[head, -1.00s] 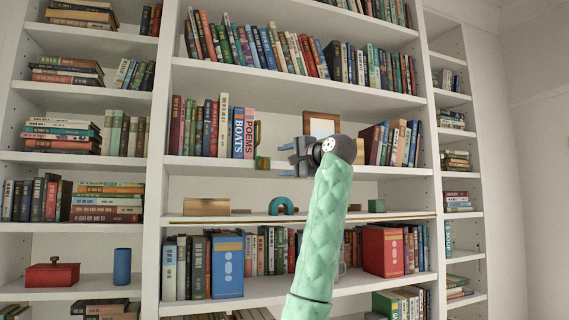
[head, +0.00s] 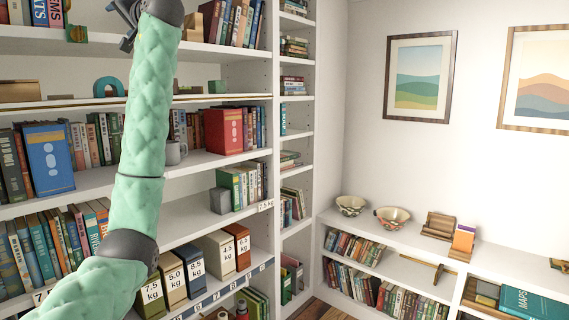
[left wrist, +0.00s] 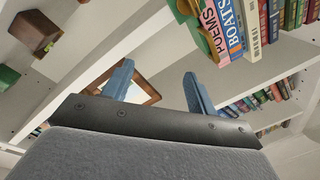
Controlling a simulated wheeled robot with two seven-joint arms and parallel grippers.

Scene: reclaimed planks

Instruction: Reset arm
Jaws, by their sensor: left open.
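My left arm, in a green padded sleeve, rises through the left of the head view. My left gripper (head: 127,22) is at the top edge there, partly cut off, in front of the tall white bookcase. In the left wrist view my left gripper (left wrist: 157,82) shows two blue fingers spread apart with nothing held between them. A wooden frame (left wrist: 148,92) lies beyond the fingers. The POEMS book (left wrist: 212,30) and the BOATS book (left wrist: 230,28) stand past the fingers at upper right. My right gripper is not in view.
Bookcase shelves hold a teal arch (head: 108,87), a grey mug (head: 175,153) and a red box file (head: 223,130). Weight-labelled boxes (head: 172,280) stand lower. Two bowls (head: 351,205) sit on the low right-hand shelf unit.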

